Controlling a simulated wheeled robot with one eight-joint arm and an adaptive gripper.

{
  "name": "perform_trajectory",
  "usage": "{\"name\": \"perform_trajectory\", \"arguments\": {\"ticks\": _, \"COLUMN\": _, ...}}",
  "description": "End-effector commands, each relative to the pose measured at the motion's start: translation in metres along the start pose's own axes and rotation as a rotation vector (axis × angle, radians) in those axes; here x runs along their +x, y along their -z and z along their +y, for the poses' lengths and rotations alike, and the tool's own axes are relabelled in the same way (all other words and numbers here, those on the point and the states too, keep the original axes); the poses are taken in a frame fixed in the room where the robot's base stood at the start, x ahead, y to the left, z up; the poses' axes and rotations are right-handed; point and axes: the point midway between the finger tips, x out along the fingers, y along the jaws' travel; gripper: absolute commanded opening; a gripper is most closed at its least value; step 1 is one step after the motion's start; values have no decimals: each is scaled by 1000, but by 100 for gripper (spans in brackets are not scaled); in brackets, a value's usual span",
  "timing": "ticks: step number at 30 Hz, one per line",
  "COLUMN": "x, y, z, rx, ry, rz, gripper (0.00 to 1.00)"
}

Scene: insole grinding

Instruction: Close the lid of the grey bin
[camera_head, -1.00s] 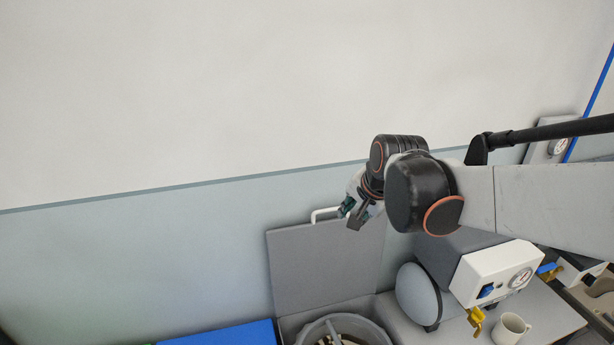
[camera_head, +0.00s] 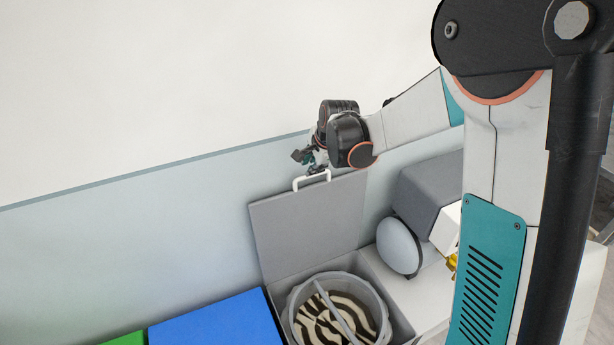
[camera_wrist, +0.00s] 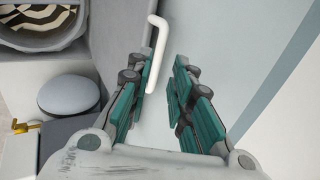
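The grey bin (camera_head: 276,294) stands low in the head view with its lid (camera_head: 310,232) raised upright toward the wall. A white handle (camera_head: 312,181) is on the lid's top edge; it also shows in the wrist view (camera_wrist: 158,62). My gripper (camera_head: 303,157) is just above and behind the handle in the head view. In the wrist view my gripper (camera_wrist: 165,85) has its two teal-padded fingers apart, with nothing clearly held. The handle lies near the left fingertip; whether they touch I cannot tell.
A round grey bucket (camera_head: 372,290) with black-and-white striped contents sits inside the bin. A blue box (camera_head: 218,322) and a green one (camera_head: 125,339) are to its left. A grinding machine with a rounded disc (camera_head: 398,246) stands at the right. The wall (camera_head: 120,250) is behind.

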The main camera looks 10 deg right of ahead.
Motion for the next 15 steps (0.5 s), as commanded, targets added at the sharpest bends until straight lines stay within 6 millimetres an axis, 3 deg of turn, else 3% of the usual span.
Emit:
{"name": "perform_trajectory", "arguments": {"ticks": 6, "x": 44, "y": 0, "z": 0, "rx": -1, "ry": 0, "rz": 0, "gripper": 21}}
{"name": "perform_trajectory", "arguments": {"ticks": 15, "x": 74, "y": 0, "z": 0, "rx": -1, "ry": 0, "rz": 0, "gripper": 21}}
